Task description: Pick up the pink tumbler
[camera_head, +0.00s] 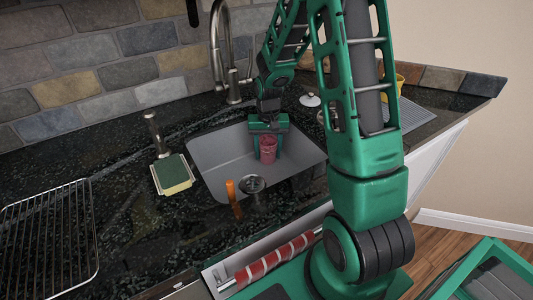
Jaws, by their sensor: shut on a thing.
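The pink tumbler (268,150) is in the camera_head view, over the grey sink (226,150) near its back side. My gripper (268,139) reaches down from above and is shut on the tumbler, with its green fingers at the tumbler's sides. The tumbler looks upright. I cannot tell whether its base touches the sink floor. Its upper part is partly hidden by the gripper.
A faucet (229,60) stands behind the sink. An orange-handled tool (233,195) and the drain (252,184) are at the sink's front. A sponge (172,173) sits left, a wire rack (50,240) far left, and a yellow container (399,83) back right.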

